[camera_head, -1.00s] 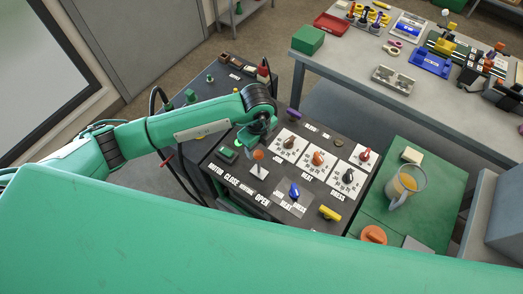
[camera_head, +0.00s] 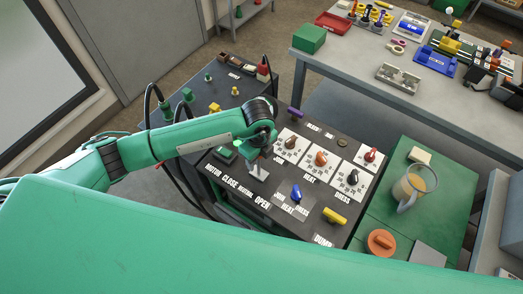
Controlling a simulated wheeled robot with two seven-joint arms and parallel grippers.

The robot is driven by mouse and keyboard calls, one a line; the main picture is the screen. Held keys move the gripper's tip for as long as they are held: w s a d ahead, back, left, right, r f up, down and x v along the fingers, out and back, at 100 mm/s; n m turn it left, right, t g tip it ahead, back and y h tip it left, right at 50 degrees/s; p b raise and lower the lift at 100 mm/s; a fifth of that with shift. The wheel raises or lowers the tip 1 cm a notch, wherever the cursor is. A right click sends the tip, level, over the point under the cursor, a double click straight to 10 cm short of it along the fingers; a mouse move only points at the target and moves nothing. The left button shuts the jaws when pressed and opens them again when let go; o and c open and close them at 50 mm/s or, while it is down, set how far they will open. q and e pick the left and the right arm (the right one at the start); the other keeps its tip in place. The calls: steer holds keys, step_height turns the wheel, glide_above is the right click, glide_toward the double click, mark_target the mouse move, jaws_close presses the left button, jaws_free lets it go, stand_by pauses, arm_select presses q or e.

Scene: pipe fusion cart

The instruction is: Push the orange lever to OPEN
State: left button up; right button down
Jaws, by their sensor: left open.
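The black control panel (camera_head: 226,184) has white lettering along its front edge, with CLOSE and OPEN to the left and right below a small pale lever plate (camera_head: 258,173). My left gripper (camera_head: 254,151) points down over this plate and is open. The orange lever knob is hidden behind the gripper and wrist, so I cannot tell whether the fingers touch it or how the lever leans. My right gripper is not in view.
Right of the gripper are white dial plates with a red-orange knob (camera_head: 321,159) and a black knob (camera_head: 352,178). A blue knob (camera_head: 296,193) and a yellow handle (camera_head: 335,216) sit nearer. A pitcher (camera_head: 413,186) stands on the green surface at right.

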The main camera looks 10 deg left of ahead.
arm_select(q)
steer(key=c, duration=0.9)
steer(key=shift+c, duration=0.2)
steer(key=shift+d, duration=0.1)
steer(key=shift+s+d+f, duration=0.2)
steer(key=shift+s+d, duration=0.1)
steer(key=shift+d, duration=0.25)
steer(key=shift+s+d+f, duration=0.15)
steer(key=shift+s+d, duration=0.1)
steer(key=shift+d, duration=0.3)
steer(key=shift+s+d+f+b, duration=0.15)
steer(key=shift+s+d+b, duration=0.1)
steer(key=shift+d, duration=0.3)
steer(key=shift+s+d+f+b, duration=0.1)
steer(key=shift+s+d+b, duration=0.1)
steer(key=shift+d, duration=0.3)
steer(key=shift+w, duration=0.15)
steer(key=shift+r, duration=0.15)
steer(key=shift+w, duration=0.1)
